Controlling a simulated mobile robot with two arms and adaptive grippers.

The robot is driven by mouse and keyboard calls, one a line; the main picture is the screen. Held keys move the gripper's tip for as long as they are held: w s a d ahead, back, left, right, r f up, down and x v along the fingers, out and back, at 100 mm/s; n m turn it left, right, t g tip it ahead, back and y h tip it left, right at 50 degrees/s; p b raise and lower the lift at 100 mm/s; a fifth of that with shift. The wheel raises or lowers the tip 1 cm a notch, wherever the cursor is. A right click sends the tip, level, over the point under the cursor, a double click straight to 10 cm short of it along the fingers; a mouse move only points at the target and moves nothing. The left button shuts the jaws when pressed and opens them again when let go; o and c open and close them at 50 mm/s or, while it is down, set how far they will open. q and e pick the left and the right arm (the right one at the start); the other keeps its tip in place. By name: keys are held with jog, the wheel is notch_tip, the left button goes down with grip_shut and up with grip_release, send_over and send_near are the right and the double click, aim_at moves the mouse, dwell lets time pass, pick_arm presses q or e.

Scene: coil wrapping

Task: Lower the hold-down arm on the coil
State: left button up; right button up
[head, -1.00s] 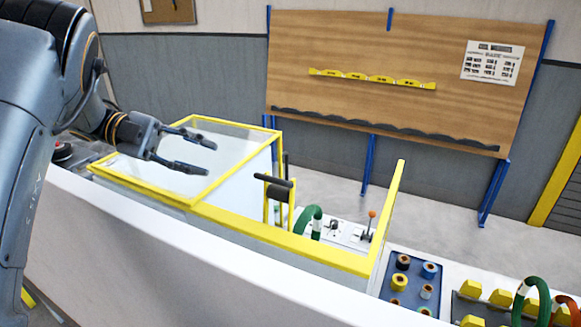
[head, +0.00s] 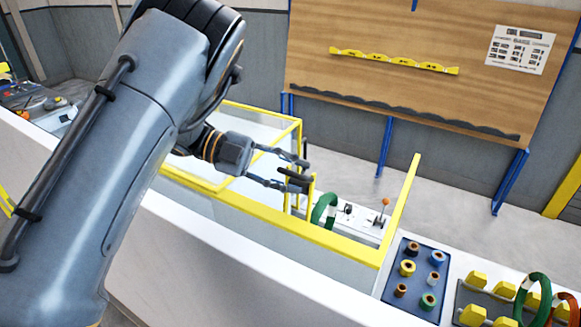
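The green coil (head: 318,214) stands upright inside the yellow-framed machine enclosure, beside a small white control panel. The black hold-down arm (head: 296,176) with its dark handle is just left of the coil, on a yellow upright, and looks raised. My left gripper (head: 302,175) comes in from the left with its fingers apart. Its fingertips are at the black handle, one above and one below it in the picture. I cannot tell whether they touch it. The lower part of the coil is hidden behind the yellow frame. My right gripper is out of view.
The yellow frame (head: 296,222) with clear panels rises in front of the coil and left of it. A control panel with an orange-tipped lever (head: 384,212) is right of the coil. A blue tray (head: 385,292) of spools and a rack with more coils stand further right.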

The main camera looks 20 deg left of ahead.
pick_arm(q)
jog(key=shift+d, duration=0.1)
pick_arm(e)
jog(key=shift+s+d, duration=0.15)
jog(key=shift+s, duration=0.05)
pick_arm(q)
jog(key=shift+c, duration=0.8)
grip_shut()
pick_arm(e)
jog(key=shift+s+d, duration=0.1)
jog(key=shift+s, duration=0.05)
pick_arm(q)
jog(key=w+d+f+n+g+y, duration=0.1)
jog(key=w+f+n, duration=0.1)
jog(key=w, duration=0.8)
jog(key=shift+d+n+g, duration=0.3)
jog(key=shift+d+n, duration=0.1)
jog(key=shift+n, duration=0.1)
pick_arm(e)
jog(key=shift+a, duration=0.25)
pick_arm(q)
jog(key=shift+w, duration=0.1)
